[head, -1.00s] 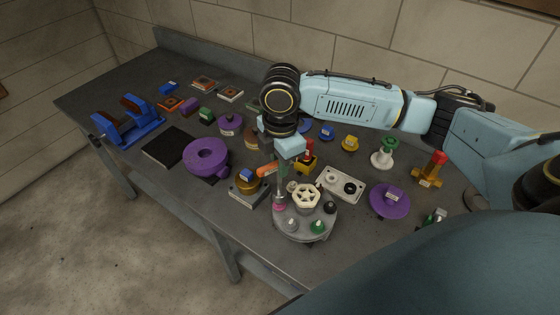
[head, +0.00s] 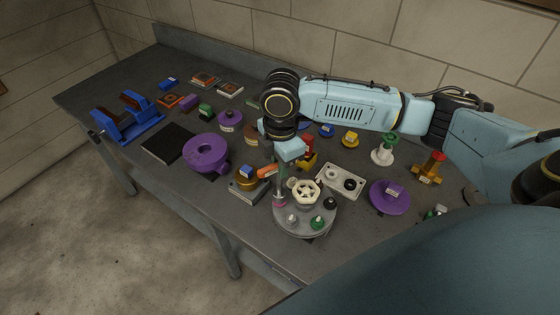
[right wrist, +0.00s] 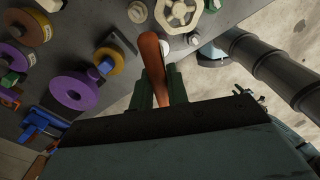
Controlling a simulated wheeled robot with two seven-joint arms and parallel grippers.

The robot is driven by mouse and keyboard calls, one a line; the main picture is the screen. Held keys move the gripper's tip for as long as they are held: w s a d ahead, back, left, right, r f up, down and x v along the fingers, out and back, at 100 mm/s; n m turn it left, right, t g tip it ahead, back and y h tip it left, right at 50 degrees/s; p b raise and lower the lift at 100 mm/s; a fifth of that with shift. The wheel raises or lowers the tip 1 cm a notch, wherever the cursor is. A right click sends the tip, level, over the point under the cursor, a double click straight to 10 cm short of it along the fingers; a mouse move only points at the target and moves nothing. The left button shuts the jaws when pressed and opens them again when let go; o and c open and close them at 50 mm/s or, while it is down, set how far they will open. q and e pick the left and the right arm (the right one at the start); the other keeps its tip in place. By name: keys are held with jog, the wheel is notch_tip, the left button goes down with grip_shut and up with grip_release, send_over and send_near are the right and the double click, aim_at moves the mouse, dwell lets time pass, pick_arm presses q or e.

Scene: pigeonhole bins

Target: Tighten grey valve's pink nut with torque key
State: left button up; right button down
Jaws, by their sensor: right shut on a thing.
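The grey valve (head: 292,230) is a round flange on the bench, with a cream handwheel (head: 306,194) on top. Several coloured nuts sit around its rim. The pink nut (head: 279,203) is at its left edge. My right gripper (head: 281,160) is above the valve's left side, shut on the torque key. The key's orange handle (head: 267,171) sticks out to the left and also shows between the fingers in the right wrist view (right wrist: 153,62). Its shaft points down at the pink nut. The key tip covers part of the nut, and I cannot tell whether it is seated. My left gripper is not in view.
Close to the valve are a grey plate with a gold ring (head: 246,182), a light plate with round openings (head: 341,181) and a red-topped yellow part (head: 308,152). A purple disc (head: 389,197) lies to the right.

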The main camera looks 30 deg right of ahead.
jog(key=shift+f, duration=0.65)
jog(key=c, duration=1.3)
grip_release()
jog(key=shift+r, duration=0.1)
jog(key=shift+r, duration=1.1)
jog(key=shift+m, duration=0.3)
jog(key=shift+f, duration=0.1)
